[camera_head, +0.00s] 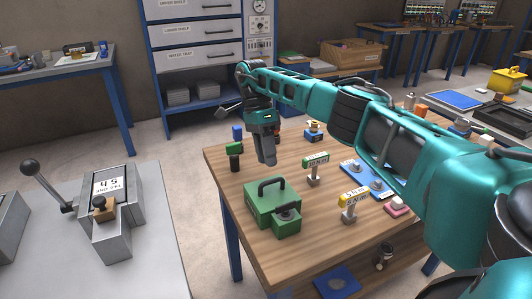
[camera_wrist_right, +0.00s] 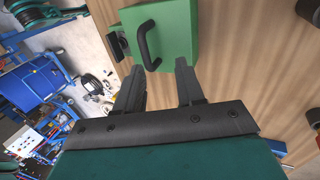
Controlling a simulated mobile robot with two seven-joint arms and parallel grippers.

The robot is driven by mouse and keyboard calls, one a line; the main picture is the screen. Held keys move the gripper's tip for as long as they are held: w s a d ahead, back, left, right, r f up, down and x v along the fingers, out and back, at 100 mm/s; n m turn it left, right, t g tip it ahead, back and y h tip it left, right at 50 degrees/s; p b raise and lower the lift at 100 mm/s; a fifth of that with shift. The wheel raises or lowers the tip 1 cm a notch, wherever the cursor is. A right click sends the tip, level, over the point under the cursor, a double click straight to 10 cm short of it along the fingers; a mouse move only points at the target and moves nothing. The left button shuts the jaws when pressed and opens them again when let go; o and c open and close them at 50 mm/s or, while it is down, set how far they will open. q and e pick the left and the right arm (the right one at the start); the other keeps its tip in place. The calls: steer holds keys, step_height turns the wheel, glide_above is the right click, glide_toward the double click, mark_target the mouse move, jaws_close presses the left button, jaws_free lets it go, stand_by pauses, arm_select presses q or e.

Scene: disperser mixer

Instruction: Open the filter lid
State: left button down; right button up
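The filter is a green box (camera_head: 262,211) on the wooden table, with a black arched handle (camera_head: 272,187) on top and a dark round knob (camera_head: 285,213) at its front right. Its lid appears shut. My right gripper (camera_head: 268,158) points down above and behind the box, apart from it. In the right wrist view the two fingers (camera_wrist_right: 160,80) are spread with nothing between them. The green box (camera_wrist_right: 180,28) and its handle (camera_wrist_right: 147,45) lie just beyond the fingertips. My left gripper is not in view.
On the wooden table (camera_head: 225,176), a green-topped post (camera_head: 234,150) stands left of my gripper. Labelled green (camera_head: 316,160) and yellow (camera_head: 352,194) holders and a blue plate (camera_head: 372,178) lie right of the box. A grey bench (camera_head: 155,240) with a lever device (camera_head: 113,205) is at left.

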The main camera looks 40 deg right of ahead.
step_height(320, 180, up, 20)
steer(key=p, duration=0.5)
steer(key=shift+p, duration=0.4)
stand_by(0.5)
